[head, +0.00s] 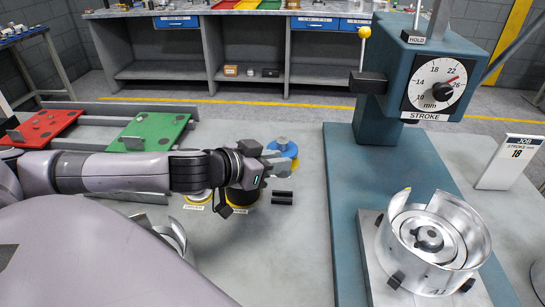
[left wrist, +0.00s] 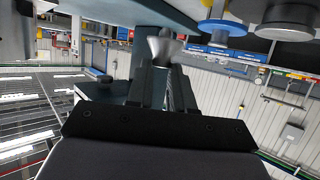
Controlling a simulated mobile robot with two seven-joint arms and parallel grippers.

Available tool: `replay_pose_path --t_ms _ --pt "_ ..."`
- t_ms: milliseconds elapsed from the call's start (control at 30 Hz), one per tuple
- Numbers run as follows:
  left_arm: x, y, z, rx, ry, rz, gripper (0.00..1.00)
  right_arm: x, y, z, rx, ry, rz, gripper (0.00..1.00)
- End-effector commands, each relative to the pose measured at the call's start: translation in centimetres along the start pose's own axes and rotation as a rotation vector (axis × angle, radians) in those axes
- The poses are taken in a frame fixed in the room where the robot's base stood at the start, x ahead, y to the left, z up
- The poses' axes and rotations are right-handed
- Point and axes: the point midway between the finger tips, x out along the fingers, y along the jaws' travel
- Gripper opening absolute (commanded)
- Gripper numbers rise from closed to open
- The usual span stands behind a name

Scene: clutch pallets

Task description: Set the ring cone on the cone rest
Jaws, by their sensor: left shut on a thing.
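The ring cone (left wrist: 163,47) is a small silver flared piece between my left fingertips in the left wrist view. My left gripper (head: 283,164) is shut on it and holds it above the bench in the head view, where the fingers and the cone are hard to tell apart. Just below and left of the gripper, a dark round rest with a yellow rim (head: 244,201) stands on the bench, partly hidden by the wrist. Its label is too small to read, so I cannot tell whether it is the cone rest. My right gripper is not in view.
A blue disc with a grey knob (head: 290,150) stands just behind the gripper. A pale round rest (head: 197,196) is at left, and black cylinders (head: 282,197) lie in front. The teal press (head: 372,125) and a silver clutch drum (head: 432,245) are at right.

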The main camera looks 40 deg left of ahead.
Motion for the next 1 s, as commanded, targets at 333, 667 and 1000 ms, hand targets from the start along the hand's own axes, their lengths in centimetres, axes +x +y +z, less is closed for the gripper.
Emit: replay_pose_path --t_ms 333,667,1000 --pt "0.8 0.0 1.9 0.002 0.001 0.000 0.00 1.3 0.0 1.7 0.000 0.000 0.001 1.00" --pt "2.1 0.0 5.0 0.002 0.001 -0.001 0.00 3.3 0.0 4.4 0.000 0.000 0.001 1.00" --pt "2.7 0.0 6.4 0.001 0.001 0.000 0.00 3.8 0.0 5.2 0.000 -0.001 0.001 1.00"
